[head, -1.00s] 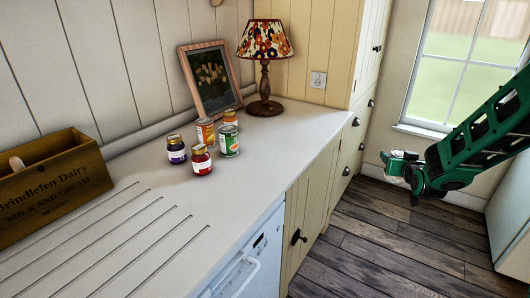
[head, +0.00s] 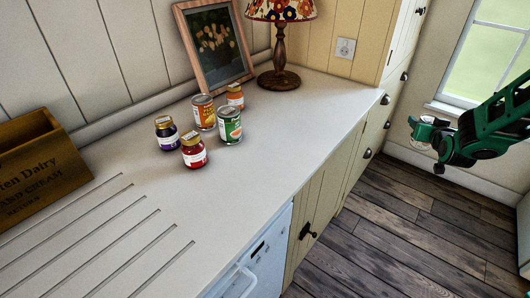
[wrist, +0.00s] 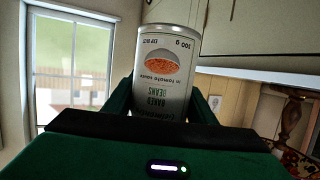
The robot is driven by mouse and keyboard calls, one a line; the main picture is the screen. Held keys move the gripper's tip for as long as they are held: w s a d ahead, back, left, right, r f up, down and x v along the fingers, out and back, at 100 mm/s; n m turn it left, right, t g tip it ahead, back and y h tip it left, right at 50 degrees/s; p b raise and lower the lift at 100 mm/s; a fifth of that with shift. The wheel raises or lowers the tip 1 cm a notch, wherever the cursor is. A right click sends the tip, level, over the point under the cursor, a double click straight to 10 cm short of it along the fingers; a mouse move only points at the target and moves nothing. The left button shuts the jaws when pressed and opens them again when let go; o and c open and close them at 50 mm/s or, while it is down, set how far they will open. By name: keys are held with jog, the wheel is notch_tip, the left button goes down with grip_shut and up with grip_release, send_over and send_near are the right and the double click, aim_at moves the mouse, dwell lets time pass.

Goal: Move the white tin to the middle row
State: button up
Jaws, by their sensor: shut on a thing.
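My gripper (head: 428,134) is shut on the white tin and holds it in the air over the floor, right of the counter. The tin is small in the head view (head: 421,133). In the wrist view the white tin (wrist: 167,70) stands between the two fingers, with a baked beans label. Its lettering is upside down there, as is the lamp, so the tin looks about upright. On the counter (head: 300,120) stand a purple jar (head: 167,137), a red jar (head: 193,153), an orange tin (head: 204,115), a green tin (head: 230,129) and an orange jar (head: 235,98), close together.
A lamp (head: 279,55) and a framed picture (head: 213,48) stand behind the group. A wooden crate (head: 40,170) is at the left, near drainer grooves. The counter right of the group is clear. Cupboard fronts with dark handles (head: 307,231) line its edge.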

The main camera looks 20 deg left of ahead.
jog(key=shift+a, duration=0.1)
jog(key=s+a+r+n+g+y, duration=0.1)
jog(key=s+a+r+n+y, duration=0.2)
jog(key=a, duration=0.8)
jog(key=s+a+r+n+y, duration=0.15)
jog(key=s+a, duration=0.25)
jog(key=a, duration=0.7)
jog(key=s+a+r+n+g+y, duration=0.1)
jog(key=s+a+r+y, duration=0.25)
jog(key=a, duration=0.75)
jog(key=s+a+r+n+g+y, duration=0.2)
jog(key=s+a+r+n, duration=0.1)
jog(key=s+a, duration=0.85)
jog(key=s+a+r+n+g+y, duration=0.2)
jog(key=s+a+r+n, duration=0.1)
jog(key=s+a, duration=0.8)
jog(key=shift+w+d+f, duration=0.85)
jog(key=shift+w+f, duration=0.75)
jog(key=shift+f, duration=0.2)
jog(key=shift+w+d+f, duration=0.9)
jog(key=shift+w+f, duration=0.75)
jog(key=shift+f, duration=0.1)
jog(key=shift+w+d+f, duration=0.85)
jog(key=shift+w+f, duration=0.75)
jog(key=shift+f, duration=0.2)
jog(key=shift+f, duration=0.15)
